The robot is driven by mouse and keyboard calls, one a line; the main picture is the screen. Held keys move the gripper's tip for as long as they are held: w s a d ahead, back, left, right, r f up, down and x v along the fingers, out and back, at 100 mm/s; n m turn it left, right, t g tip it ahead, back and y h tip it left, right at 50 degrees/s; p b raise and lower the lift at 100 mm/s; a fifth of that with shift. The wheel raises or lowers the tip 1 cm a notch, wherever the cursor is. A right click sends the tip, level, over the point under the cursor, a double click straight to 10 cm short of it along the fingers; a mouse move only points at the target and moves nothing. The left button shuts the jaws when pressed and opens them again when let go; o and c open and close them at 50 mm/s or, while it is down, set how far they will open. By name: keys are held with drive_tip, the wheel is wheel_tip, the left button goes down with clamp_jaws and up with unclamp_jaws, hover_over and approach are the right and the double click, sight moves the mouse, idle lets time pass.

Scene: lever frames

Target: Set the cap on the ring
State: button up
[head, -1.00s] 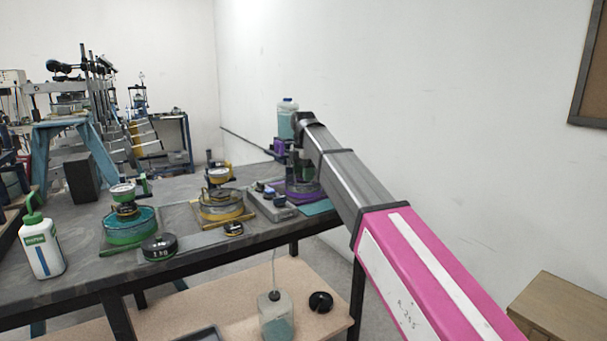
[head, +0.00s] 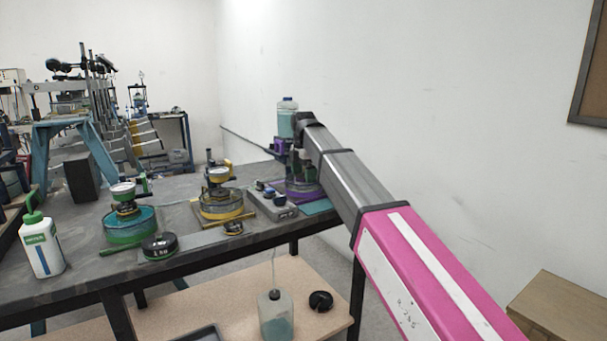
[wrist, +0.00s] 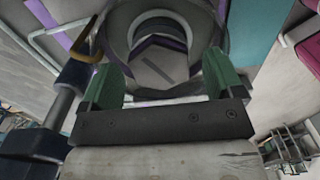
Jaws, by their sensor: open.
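The purple-based round assembly (head: 304,190) stands at the far right end of the bench, partly hidden by my arm. My gripper (wrist: 163,82) is over it, its two green fingers apart. In the wrist view, a round grey piece (wrist: 160,62) with a dark slot and an angular purple edge lies between and beyond the fingers. A wider grey circular rim (wrist: 222,30) surrounds it. I cannot tell for sure which of these is the cap and which the ring, or whether the fingers touch anything.
Similar yellow (head: 222,207) and green (head: 130,225) assemblies stand along the bench to the left. A small grey block with knobs (head: 275,205) is beside the purple one. A clear bottle (head: 287,120) stands behind my gripper. A wall is close behind.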

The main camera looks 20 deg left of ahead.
wheel_tip(320, 180, up, 11)
idle(0.5)
drive_tip(key=shift+f, duration=0.1)
